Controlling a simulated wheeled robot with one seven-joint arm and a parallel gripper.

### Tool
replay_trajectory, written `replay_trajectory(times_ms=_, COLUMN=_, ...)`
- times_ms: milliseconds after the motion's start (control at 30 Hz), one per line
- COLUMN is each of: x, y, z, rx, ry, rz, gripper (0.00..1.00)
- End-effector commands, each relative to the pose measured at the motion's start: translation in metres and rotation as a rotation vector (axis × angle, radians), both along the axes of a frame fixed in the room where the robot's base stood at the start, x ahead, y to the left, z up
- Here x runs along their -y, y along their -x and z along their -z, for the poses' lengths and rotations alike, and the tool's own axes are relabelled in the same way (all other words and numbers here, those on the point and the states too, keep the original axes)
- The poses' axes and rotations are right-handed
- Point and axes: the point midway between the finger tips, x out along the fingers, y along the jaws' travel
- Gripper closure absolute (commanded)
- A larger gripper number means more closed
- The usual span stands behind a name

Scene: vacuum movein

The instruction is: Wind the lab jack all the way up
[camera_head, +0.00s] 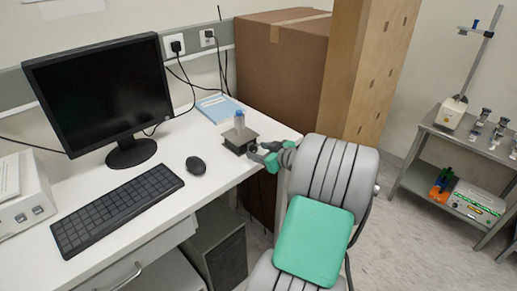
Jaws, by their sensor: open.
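The lab jack (240,141) is a small dark jack with a flat top plate, near the right edge of the white desk (226,174). It looks low, with little height between its plates. My gripper (257,153) is open at the jack's right front side, by the desk edge. Its fingers are very close to the jack; I cannot tell whether they touch it. The jack's knob is not clearly visible, and the gripper may hide it.
A black mouse (196,165), a keyboard (117,209) and a monitor (101,95) are to the left on the desk. A blue booklet (217,107) lies behind the jack. Large brown boxes (280,73) stand beyond the desk. A grey shelf (461,143) with lab gear is at right.

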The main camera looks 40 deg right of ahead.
Motion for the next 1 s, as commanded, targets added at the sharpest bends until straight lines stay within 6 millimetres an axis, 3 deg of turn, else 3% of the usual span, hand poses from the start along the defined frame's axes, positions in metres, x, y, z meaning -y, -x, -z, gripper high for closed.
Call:
replay_trajectory(times_ms=100, x=0.0002, y=-0.0095, z=0.0032, rx=0.001, ry=0.0, rz=0.0, gripper=0.51)
replay_trajectory(times_ms=333, x=0.0011, y=-0.0103, z=0.0042, rx=0.001, ry=0.001, rz=0.002, gripper=0.51)
replay_trajectory(times_ms=933, x=0.0014, y=-0.0098, z=0.0042, rx=0.0, ry=0.0, rz=0.002, gripper=1.0)
replay_trajectory(times_ms=1000, x=0.0014, y=-0.0098, z=0.0042, rx=0.001, ry=0.0, rz=0.003, gripper=1.0)
